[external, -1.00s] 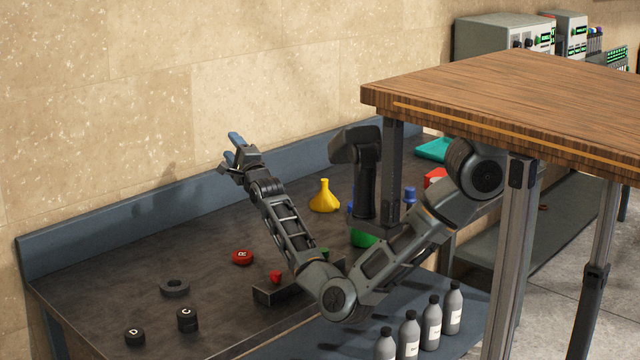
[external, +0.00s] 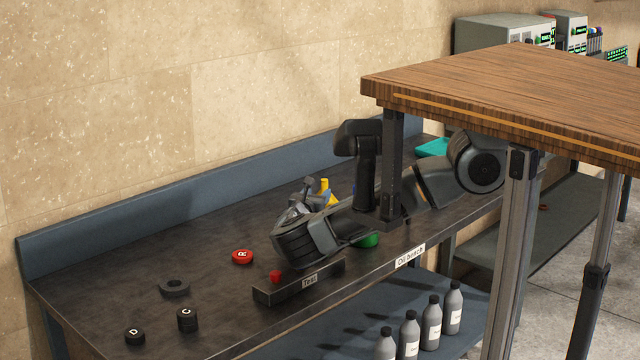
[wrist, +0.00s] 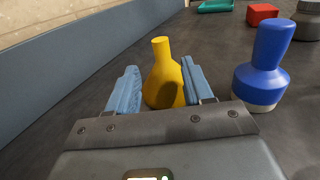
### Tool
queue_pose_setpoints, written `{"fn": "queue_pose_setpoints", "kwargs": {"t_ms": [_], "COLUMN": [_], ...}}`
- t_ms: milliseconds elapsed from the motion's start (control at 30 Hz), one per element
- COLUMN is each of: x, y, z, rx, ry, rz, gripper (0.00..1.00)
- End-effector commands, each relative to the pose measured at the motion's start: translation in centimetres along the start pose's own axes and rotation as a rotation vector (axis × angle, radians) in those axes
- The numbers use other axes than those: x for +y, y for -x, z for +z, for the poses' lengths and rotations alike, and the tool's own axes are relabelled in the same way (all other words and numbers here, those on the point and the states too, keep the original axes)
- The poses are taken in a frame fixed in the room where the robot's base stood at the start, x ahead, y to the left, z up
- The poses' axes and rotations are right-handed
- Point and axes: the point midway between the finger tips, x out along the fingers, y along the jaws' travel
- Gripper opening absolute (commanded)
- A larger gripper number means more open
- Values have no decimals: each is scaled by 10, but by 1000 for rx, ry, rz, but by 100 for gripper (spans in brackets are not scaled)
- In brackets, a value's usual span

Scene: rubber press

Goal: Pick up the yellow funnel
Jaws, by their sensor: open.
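The yellow funnel (wrist: 162,75) stands upright, spout up, in the wrist view, between the two blue fingers of my gripper (wrist: 158,90). My gripper is open, with one finger to each side of the funnel; I cannot tell whether either finger touches it. The base of the funnel is hidden by the gripper body. In the external view only part of the funnel (external: 325,186) shows behind my gripper (external: 310,187) and wrist.
A blue stamp-like object (wrist: 262,65) stands just right of the right finger. A red block (wrist: 262,14) and a teal tray (wrist: 215,5) lie farther back. The bench's raised blue back edge (wrist: 75,55) runs along the left. A black post (external: 367,185) stands beside my arm.

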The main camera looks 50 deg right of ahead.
Motion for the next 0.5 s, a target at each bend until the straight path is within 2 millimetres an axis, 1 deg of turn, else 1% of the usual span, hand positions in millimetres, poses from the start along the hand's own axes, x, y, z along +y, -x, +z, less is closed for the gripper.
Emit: {"fn": "queue_pose_setpoints", "kwargs": {"t_ms": [33, 167, 367, 500], "x": [-1, -1, -6, -4], "y": [-7, -19, -47, -60], "z": [1, 3, 7, 5], "rx": [-1, -1, 0, -1], "ry": [2, 2, 4, 3], "rz": [-2, 0, -1, 1], "gripper": [51, 51, 51, 51]}}
